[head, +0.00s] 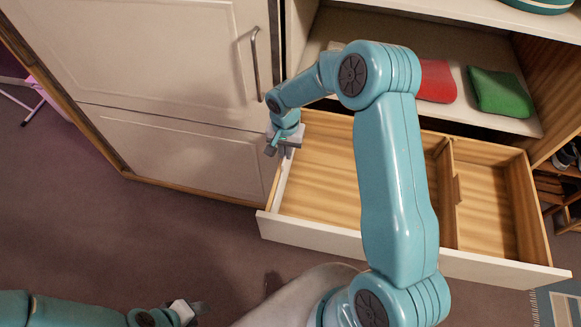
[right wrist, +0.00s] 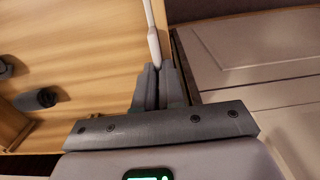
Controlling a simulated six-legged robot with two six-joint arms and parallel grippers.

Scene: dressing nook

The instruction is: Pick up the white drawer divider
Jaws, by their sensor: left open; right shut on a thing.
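A thin white strip, seen edge-on and apparently the white drawer divider (right wrist: 153,35), stands between the fingertips of my right gripper (right wrist: 159,72) in the right wrist view. My right gripper is shut on it. In the head view, my right gripper (head: 286,143) is at the left side of the open wooden drawer (head: 325,185); the divider is hard to tell apart from the drawer's left edge there. I cannot tell whether it is clear of the drawer. My left gripper (head: 188,312) is open, low at the bottom left over the floor, away from the drawer.
A wooden partition (head: 447,195) stands in the drawer's right part. Red (head: 437,82) and green (head: 500,92) folded cloths lie on the shelf above. A closed cabinet door (head: 180,60) with a metal handle stands left. Dark rolled items (right wrist: 36,99) show in the wrist view.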

